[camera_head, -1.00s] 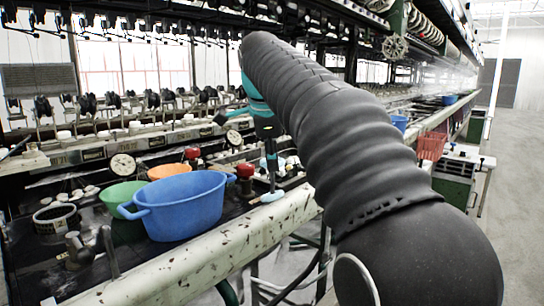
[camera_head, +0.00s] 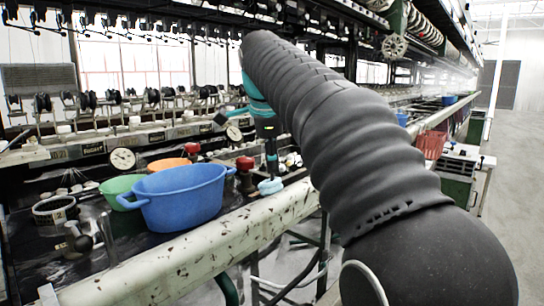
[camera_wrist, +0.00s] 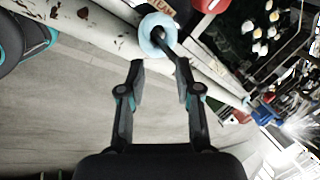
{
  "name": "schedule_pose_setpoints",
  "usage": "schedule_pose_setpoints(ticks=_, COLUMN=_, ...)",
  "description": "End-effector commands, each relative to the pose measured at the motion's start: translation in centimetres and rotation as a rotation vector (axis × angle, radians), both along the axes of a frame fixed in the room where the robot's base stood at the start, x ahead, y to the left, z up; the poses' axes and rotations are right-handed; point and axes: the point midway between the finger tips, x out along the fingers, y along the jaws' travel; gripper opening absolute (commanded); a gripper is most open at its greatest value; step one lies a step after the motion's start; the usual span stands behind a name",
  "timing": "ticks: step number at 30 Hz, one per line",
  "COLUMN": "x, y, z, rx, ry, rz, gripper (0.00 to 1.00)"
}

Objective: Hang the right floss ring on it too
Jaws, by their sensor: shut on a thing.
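A pale blue floss ring (camera_wrist: 158,35) sits at my fingertips in the wrist view, its width matching the gap between them. A dark piece shows in its hole; I cannot tell whether it is a peg. My gripper (camera_wrist: 160,68) is shut on the ring. In the head view the ring (camera_head: 270,186) is just below my gripper (camera_head: 271,168), at the inner side of the worn white front rail (camera_head: 215,235). Contact between ring and bench is too small to tell.
A blue basin (camera_head: 183,200) stands left of the ring, with a green basin (camera_head: 117,190) and an orange basin (camera_head: 168,164) behind it. A red knob (camera_head: 245,163) is close to the ring's left. The grey floor in front is open.

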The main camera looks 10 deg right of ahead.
Motion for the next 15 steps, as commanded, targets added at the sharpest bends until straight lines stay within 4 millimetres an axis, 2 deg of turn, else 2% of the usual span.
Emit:
schedule_pose_setpoints(ticks=1, x=0.26, y=0.06, z=-2.16, rx=0.000, ry=0.047, rz=-0.002, gripper=0.06)
schedule_pose_setpoints(ticks=4, x=0.26, y=0.06, z=-2.18, rx=0.001, ry=0.048, rz=-0.002, gripper=0.07)
schedule_pose_setpoints(ticks=5, x=0.26, y=0.06, z=-2.18, rx=0.001, ry=0.048, rz=-0.002, gripper=0.40)
schedule_pose_setpoints(ticks=8, x=0.26, y=0.05, z=-2.19, rx=0.000, ry=0.047, rz=-0.002, gripper=0.64)
schedule_pose_setpoints(ticks=15, x=0.21, y=0.21, z=-1.91, rx=0.000, ry=0.042, rz=0.002, gripper=0.64)
